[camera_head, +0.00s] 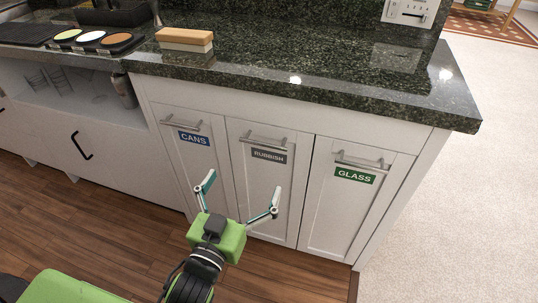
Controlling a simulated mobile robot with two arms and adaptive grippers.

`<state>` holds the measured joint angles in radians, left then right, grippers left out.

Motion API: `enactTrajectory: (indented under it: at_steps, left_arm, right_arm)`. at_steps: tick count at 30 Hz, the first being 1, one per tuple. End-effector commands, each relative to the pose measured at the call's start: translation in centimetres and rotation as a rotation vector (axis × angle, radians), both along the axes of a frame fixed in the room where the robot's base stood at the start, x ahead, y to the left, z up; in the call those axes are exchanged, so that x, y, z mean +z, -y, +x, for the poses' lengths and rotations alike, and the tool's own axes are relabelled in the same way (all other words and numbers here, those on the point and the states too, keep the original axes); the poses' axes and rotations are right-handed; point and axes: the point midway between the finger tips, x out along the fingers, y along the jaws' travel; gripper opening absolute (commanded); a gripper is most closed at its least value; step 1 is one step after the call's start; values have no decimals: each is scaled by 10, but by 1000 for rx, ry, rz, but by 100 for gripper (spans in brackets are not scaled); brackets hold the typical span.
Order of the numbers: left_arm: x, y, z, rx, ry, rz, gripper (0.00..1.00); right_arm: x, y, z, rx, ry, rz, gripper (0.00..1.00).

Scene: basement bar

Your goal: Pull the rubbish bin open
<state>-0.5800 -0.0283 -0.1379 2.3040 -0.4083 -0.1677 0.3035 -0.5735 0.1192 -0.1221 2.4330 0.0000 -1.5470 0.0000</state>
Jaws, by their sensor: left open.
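The rubbish bin (266,190) is the middle of three white fronts in the counter, with a dark RUBBISH label (269,156) and a metal bar handle (263,140) near its top. It looks shut, flush with its neighbours. My left gripper (241,195) is open, its two fingers spread wide. In the picture it lies below the RUBBISH label and handle, with nothing between the fingers. I cannot tell its exact distance from the front. My right gripper is not in view.
The CANS bin (195,165) is on the left and the GLASS bin (343,210) on the right, each with a bar handle. A dark granite countertop (330,70) overhangs them. A wood-and-white block (184,40) lies on it. Wooden floor (110,225) is clear in front.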

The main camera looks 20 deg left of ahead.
Motion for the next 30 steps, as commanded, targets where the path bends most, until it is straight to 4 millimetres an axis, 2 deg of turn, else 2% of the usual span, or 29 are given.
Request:
enactTrajectory:
  at_steps: [5, 12, 21, 25, 30]
  left_arm:
    - [3, 1, 17, -1, 6, 0, 100]
    - [2, 2, 58, -1, 6, 2, 100]
    - [1, 4, 110, -1, 3, 0, 100]
    - [1, 5, 126, -2, 2, 0, 100]
    - [1, 5, 135, -1, 0, 0, 100]
  right_arm:
    - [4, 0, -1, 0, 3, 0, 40]
    - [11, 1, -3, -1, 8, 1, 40]
    - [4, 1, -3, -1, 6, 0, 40]
    - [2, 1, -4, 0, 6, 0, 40]
    - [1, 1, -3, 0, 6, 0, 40]
